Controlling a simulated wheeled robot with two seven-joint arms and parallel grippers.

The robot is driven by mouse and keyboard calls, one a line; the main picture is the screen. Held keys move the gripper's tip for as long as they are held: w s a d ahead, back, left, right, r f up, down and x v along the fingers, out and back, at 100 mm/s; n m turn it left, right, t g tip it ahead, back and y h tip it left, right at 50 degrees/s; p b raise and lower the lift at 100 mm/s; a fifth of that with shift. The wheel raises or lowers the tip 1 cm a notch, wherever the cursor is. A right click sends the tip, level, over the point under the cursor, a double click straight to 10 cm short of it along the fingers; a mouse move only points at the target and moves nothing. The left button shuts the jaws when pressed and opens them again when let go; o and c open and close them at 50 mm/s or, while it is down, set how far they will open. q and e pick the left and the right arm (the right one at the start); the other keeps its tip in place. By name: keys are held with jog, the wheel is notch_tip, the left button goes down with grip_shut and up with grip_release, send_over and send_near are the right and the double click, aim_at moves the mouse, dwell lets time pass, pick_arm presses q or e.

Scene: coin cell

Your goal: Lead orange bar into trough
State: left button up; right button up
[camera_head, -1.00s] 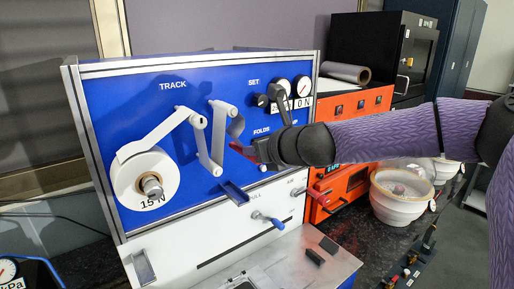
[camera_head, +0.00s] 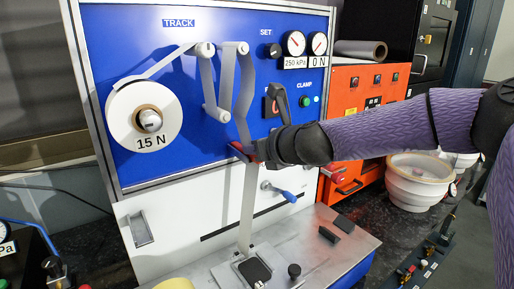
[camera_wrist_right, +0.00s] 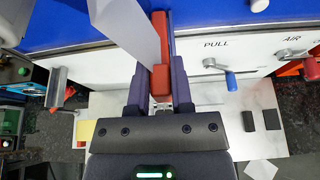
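The orange bar looks red-orange. It shows end-on between the fingers of my right gripper (camera_wrist_right: 160,90), which is shut on it. In the head view a small part of the bar (camera_head: 237,151) sticks out left of my right gripper (camera_head: 255,150). A sliver of dark blue, apparently the trough, shows right at the bar; the hand hides most of it, and I cannot tell whether the bar is seated inside. The pale strip (camera_head: 245,95) comes down from the upper rollers to the bar and hangs on below it. My left gripper is not in view.
A roll marked 15 N (camera_head: 120,125) feeds the strip over rollers on the blue panel (camera_head: 170,165). The blue-handled pull lever (camera_head: 283,193) sits below right of my gripper. A grey plate (camera_head: 330,265) with dark blocks lies below.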

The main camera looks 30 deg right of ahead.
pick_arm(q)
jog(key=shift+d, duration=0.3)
pick_arm(e)
jog(key=o, duration=0.5)
